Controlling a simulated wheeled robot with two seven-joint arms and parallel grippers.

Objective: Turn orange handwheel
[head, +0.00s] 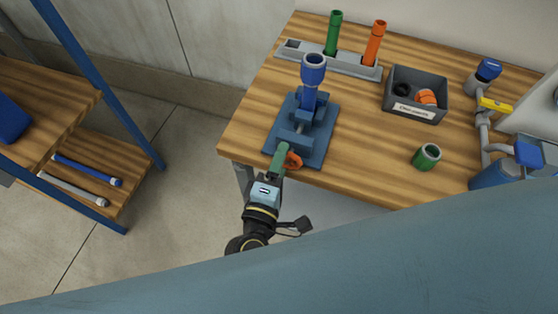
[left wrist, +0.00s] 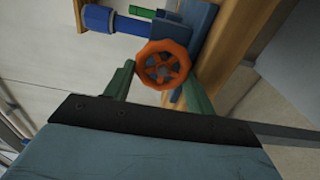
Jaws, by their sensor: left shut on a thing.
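The orange handwheel (left wrist: 163,65) sits on the front end of a blue vise-like fixture (head: 324,147) at the table's front edge. In the head view only part of the handwheel (head: 293,160) shows beside my gripper. My left gripper (head: 281,157) has green fingers. In the left wrist view its fingers (left wrist: 158,75) stand on either side of the wheel's rim, and it is shut on the wheel. A blue cylinder (head: 311,82) stands upright in the fixture. My right gripper is not in view.
A grey rack (head: 345,66) holds a green and an orange tube at the back. A grey labelled bin (head: 412,112) holds a black and an orange part. A green cup-like piece (head: 426,157) and blue-capped piping (head: 484,128) are on the right. A wooden shelf (head: 130,170) stands at left.

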